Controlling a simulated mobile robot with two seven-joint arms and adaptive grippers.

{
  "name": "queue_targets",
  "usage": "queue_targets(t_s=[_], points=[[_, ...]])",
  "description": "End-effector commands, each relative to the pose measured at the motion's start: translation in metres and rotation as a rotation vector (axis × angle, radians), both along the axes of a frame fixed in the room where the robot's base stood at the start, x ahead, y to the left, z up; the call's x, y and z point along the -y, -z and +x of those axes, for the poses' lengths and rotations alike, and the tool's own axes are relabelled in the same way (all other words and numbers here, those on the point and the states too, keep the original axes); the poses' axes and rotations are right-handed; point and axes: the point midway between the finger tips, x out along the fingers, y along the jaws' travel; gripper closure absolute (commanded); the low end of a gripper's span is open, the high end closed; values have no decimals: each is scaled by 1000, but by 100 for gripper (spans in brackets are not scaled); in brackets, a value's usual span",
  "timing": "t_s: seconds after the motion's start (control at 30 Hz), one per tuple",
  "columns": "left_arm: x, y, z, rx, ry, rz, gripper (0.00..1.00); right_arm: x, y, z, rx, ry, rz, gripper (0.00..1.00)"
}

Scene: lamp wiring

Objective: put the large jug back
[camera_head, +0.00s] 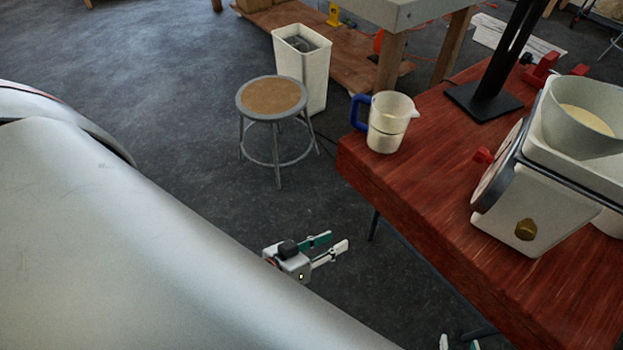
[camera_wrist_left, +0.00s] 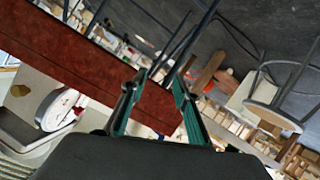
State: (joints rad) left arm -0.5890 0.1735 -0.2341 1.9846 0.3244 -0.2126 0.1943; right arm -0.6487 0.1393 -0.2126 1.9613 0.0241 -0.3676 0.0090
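The large jug (camera_head: 388,125), cream-white with a blue handle, stands upright on the near left corner of the red wooden table (camera_head: 425,180). Its handle points left, and no gripper touches it. My left gripper (camera_head: 330,246) is open and empty, in front of the table's left edge, below and to the left of the jug. Its two fingers (camera_wrist_left: 155,88) stand apart in the left wrist view, with nothing between them. Only the fingertips of my right gripper (camera_head: 459,343) show at the bottom edge; they are apart, with nothing seen between them.
A kitchen scale (camera_head: 525,205) carrying a bowl (camera_head: 585,118) stands on the table, right of the jug. A black stand (camera_head: 485,95) is behind. A round stool (camera_head: 272,98) and white bin (camera_head: 308,65) stand on the floor to the left.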

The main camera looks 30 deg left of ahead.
Motion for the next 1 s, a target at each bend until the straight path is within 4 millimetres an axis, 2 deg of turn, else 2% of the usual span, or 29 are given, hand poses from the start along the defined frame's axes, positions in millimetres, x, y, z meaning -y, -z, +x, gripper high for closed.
queue_targets(t_s=[0.03,0.1,0.23,0.37,1.0], points=[[-5,18,-12,-16,39,132,70,0,0,0,0,0,0,60],[-13,36,-25,-33,93,301,70,0,0,0,0,0,0,60],[-24,56,-40,-55,157,484,70,0,0,0,0,0,0,60],[-27,61,-44,-60,176,534,70,0,0,0,0,0,0,60],[-27,60,-44,-59,174,529,70,0,0,0,0,0,0,60]])
